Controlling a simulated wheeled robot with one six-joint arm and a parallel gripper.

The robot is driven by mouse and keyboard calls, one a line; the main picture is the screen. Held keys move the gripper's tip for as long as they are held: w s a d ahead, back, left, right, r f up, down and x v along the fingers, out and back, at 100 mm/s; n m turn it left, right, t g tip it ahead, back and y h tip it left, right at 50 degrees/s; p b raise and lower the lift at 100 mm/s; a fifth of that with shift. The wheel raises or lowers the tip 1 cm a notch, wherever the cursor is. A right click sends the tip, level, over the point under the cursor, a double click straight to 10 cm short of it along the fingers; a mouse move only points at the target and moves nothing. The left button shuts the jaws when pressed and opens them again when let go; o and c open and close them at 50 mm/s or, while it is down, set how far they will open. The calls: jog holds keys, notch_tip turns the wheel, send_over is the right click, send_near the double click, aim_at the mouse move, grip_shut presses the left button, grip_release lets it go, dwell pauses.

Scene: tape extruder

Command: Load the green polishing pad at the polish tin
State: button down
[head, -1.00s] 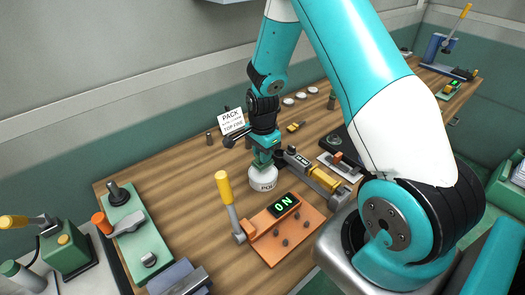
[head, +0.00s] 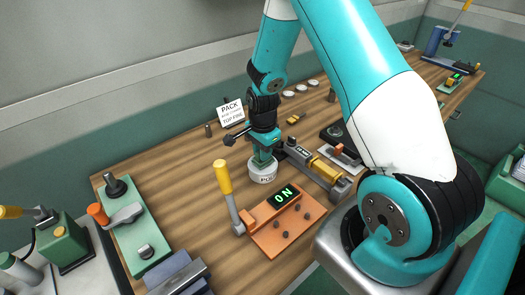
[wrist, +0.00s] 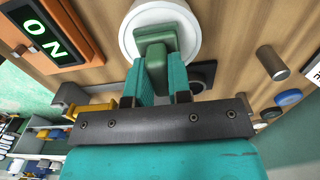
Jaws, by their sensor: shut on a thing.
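The polish tin (head: 263,177) is a white round tin with dark lettering, partly hidden, standing on the wooden bench. My gripper (head: 263,156) points down over it. My gripper (wrist: 160,88) is shut on the green polishing pad (wrist: 156,58), a green block between the teal fingers. In the wrist view the pad's far end lies over the open middle of the tin (wrist: 130,38), inside its white rim. I cannot tell whether the pad touches what is inside.
An orange panel (head: 262,236) with a lit ON display (head: 284,196) and a yellow-handled lever (head: 224,178) stands close in front of the tin. A grey device with a yellow part (head: 328,170) is right of it. A sign (head: 231,112) stands behind. Bare wood lies to the left.

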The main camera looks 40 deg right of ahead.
jog(key=shift+f+b, duration=0.35)
jog(key=shift+f, duration=0.2)
dwell(1.2)
jog(key=shift+r+p, duration=2.7)
jog(key=shift+r, duration=0.85)
